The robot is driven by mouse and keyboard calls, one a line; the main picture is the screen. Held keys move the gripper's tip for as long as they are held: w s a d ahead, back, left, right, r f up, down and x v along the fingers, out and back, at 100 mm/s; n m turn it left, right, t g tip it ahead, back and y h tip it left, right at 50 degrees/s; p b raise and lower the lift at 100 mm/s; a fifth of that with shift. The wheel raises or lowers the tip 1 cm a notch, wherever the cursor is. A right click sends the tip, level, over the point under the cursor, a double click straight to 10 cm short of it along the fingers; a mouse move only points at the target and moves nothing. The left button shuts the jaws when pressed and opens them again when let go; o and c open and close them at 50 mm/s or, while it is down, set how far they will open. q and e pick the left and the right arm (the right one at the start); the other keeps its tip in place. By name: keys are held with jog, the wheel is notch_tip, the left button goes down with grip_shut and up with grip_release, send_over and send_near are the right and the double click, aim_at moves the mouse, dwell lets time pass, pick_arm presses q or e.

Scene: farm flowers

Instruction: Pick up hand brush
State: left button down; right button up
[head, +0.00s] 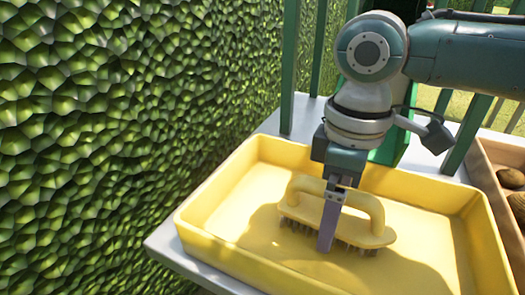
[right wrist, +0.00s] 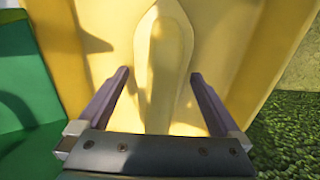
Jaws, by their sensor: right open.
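The hand brush (head: 366,203) is yellow, with an arched handle and dark bristles. It lies bristles down in a yellow tray (head: 215,258). My right gripper (head: 327,243) points down at the brush, one finger in front of its middle; the other finger is hidden there. In the right wrist view my right gripper (right wrist: 160,75) is open, its two fingers on either side of the brush (right wrist: 165,65), with gaps between. My left gripper is not in view.
The tray's raised walls surround the brush, and it stands on a pale tabletop (head: 165,243). A leafy hedge (head: 110,130) rises at the left. Green posts (head: 291,65) stand behind. A wooden crate (head: 490,165) with brown round items is at the right.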

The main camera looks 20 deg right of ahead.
jog(key=c, duration=1.4)
